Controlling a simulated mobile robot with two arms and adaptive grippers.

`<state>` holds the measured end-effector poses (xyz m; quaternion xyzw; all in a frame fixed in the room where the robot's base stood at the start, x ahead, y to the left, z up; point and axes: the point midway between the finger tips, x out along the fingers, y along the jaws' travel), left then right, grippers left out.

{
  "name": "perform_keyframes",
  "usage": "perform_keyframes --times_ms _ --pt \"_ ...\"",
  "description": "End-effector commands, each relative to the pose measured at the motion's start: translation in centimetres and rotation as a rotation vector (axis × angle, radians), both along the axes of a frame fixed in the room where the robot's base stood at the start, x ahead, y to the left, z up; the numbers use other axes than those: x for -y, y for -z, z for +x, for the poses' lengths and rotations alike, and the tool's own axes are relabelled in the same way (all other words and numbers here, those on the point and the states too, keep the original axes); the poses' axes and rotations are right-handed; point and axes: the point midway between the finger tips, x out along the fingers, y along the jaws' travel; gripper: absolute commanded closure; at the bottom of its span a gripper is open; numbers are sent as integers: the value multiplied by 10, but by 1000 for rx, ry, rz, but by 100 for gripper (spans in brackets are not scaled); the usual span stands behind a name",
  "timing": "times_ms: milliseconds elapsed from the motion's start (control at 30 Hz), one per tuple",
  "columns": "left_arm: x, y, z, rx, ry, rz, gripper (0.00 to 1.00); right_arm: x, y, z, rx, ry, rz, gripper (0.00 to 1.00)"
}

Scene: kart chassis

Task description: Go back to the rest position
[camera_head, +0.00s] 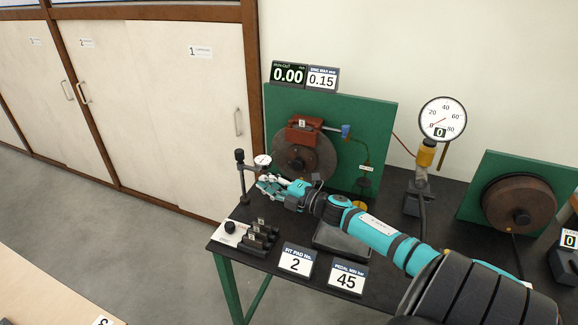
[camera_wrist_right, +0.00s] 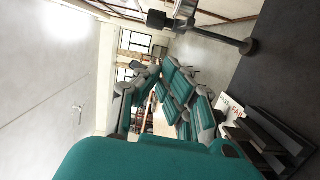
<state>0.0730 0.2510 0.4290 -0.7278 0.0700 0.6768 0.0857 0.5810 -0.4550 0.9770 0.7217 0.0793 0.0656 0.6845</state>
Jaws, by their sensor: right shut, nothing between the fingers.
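My right arm (camera_head: 375,232) reaches in from the lower right over the dark bench. My right gripper (camera_head: 266,186) is above the bench's left part, close to the dial indicator stand (camera_head: 242,172); whether they touch I cannot tell. The gripper is shut and empty. In the right wrist view its teal and grey fingers (camera_wrist_right: 160,78) show in the middle. My left gripper is in neither view.
The dark bench (camera_head: 385,270) carries a green panel with a brake disc (camera_head: 305,165) and red caliper (camera_head: 303,132), a pressure gauge (camera_head: 441,118), a second green panel (camera_head: 500,165), number cards (camera_head: 295,260) and small black blocks (camera_head: 258,240). Cabinets (camera_head: 180,100) stand left; the floor (camera_head: 120,235) is clear.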

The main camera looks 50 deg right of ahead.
Motion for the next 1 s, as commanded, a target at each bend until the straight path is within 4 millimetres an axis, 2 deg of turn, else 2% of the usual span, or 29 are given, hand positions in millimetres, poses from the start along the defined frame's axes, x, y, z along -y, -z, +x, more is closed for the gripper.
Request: perform_keyframes --times_ms 300,400,800,867,1000 --pt "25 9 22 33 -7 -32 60 14 2 -49 -3 -1 0 100" --pt "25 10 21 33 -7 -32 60 17 1 -59 -2 0 2 100" --pt "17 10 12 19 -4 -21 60 20 -3 -67 1 -1 1 100" --pt "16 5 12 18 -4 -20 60 20 -8 -67 1 -1 1 100" --pt "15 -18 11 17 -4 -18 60 20 -31 -67 1 -1 1 100"
